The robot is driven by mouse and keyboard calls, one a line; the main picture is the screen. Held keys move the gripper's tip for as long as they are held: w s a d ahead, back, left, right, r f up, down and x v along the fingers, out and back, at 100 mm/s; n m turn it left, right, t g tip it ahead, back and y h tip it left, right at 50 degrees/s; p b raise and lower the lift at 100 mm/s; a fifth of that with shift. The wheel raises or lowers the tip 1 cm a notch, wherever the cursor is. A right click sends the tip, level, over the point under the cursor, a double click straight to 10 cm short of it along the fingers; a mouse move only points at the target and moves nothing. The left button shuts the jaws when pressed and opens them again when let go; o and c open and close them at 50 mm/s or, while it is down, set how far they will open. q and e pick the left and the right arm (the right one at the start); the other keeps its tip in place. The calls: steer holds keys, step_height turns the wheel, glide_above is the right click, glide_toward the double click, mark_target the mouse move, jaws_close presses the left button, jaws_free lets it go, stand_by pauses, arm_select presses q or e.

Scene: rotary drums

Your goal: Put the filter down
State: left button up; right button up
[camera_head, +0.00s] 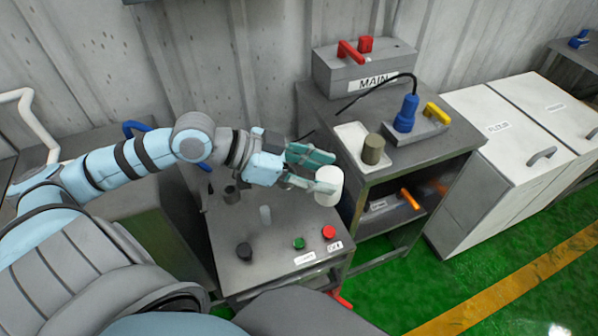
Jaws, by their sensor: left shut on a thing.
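My left gripper (318,172) reaches in from the left and is shut on a white cylinder, the filter (329,188). The filter is held at the fingertips, near the right rear edge of the grey control table (262,268). It seems to be above the surface, but its exact height is hard to tell. Part of it is hidden behind the finger. A second, dark olive cylinder (373,149) stands upright on a white tray (350,134) on the bench to the right. My right gripper is not in view.
The control table has a black knob (244,251), a green button (298,243) and a red button (328,232). The bench holds a blue plug-like tool (406,114), a yellow handle (438,112) and a MAIN box (364,72) with red levers. White cabinets (500,160) stand right.

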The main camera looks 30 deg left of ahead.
arm_select(q)
steer(key=w+a+f+n+t+y+b, duration=0.2)
steer(key=w+a+f+n+y+b, duration=0.35)
steer(key=w+a, duration=0.45)
steer(key=w+a+f+n+t+y+b, duration=0.35)
steer(key=w+a+f+b, duration=0.3)
steer(key=a, duration=0.65)
steer(key=shift+n+g, duration=0.4)
steer(key=shift+g, duration=0.05)
step_height(320, 180, down, 19)
steer(key=b, duration=0.5)
steer(key=shift+w+d+r, duration=0.1)
steer(key=shift+w, duration=0.05)
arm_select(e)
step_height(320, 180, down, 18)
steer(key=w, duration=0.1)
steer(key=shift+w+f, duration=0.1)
arm_select(q)
steer(key=o, duration=0.8)
steer(key=shift+b, duration=0.3)
steer(key=o, duration=0.3)
steer(key=shift+o, duration=0.2)
